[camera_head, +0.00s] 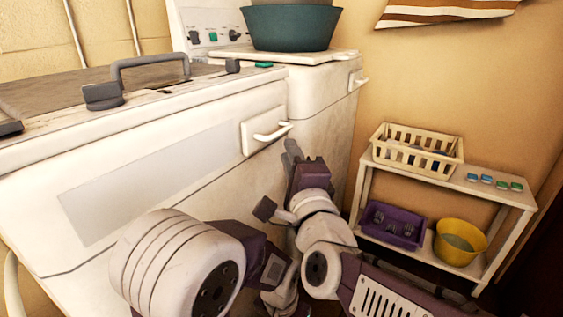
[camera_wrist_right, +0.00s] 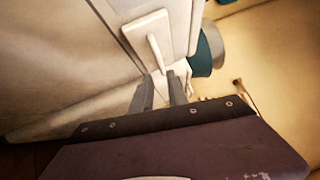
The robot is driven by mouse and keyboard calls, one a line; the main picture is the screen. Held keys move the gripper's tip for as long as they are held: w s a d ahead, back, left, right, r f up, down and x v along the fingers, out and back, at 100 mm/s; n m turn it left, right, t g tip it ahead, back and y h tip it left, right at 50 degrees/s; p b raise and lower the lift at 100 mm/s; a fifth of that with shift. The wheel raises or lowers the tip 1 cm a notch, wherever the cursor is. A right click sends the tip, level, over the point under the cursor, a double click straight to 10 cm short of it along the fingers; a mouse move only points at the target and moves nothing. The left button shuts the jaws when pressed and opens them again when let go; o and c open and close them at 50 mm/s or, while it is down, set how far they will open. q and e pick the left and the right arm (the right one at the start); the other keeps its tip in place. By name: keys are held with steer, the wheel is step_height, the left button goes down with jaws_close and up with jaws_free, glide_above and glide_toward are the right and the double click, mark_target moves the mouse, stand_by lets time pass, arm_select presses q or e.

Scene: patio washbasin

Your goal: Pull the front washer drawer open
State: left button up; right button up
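The front washer drawer (camera_head: 265,130) is a small white panel high on the right end of the near washer's front, with a white bar handle (camera_head: 272,133). It looks shut. My right gripper (camera_head: 291,150) is just below and right of the handle in the head view. In the right wrist view, the handle (camera_wrist_right: 158,54) lies ahead of the right gripper's two fingers (camera_wrist_right: 161,86). The fingers stand apart, with nothing visible held between them. I cannot tell whether the fingertips touch the handle. My left gripper's fingers do not show.
A second washer (camera_head: 330,85) behind has its own handle (camera_head: 358,81) and a teal basin (camera_head: 290,27) on top. A shelf (camera_head: 490,200) at right holds a cream basket (camera_head: 415,152), a purple tray (camera_head: 392,228) and a yellow bowl (camera_head: 460,240). A grey lid handle (camera_head: 150,66) tops the near washer.

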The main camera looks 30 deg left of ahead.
mark_target(281, 132)
steer(key=p+x, duration=0.4)
steer(key=x, duration=0.1)
steer(key=p+x, duration=0.2)
steer(key=x, duration=0.1)
steer(key=shift+w+a+r, duration=0.1)
steer(key=shift+a+r, duration=0.05)
steer(key=shift+r, duration=0.25)
steer(key=shift+w+a+f, duration=0.15)
steer(key=shift+w+a, duration=0.1)
jaws_close()
steer(key=shift+f, duration=0.1)
stand_by(0.6)
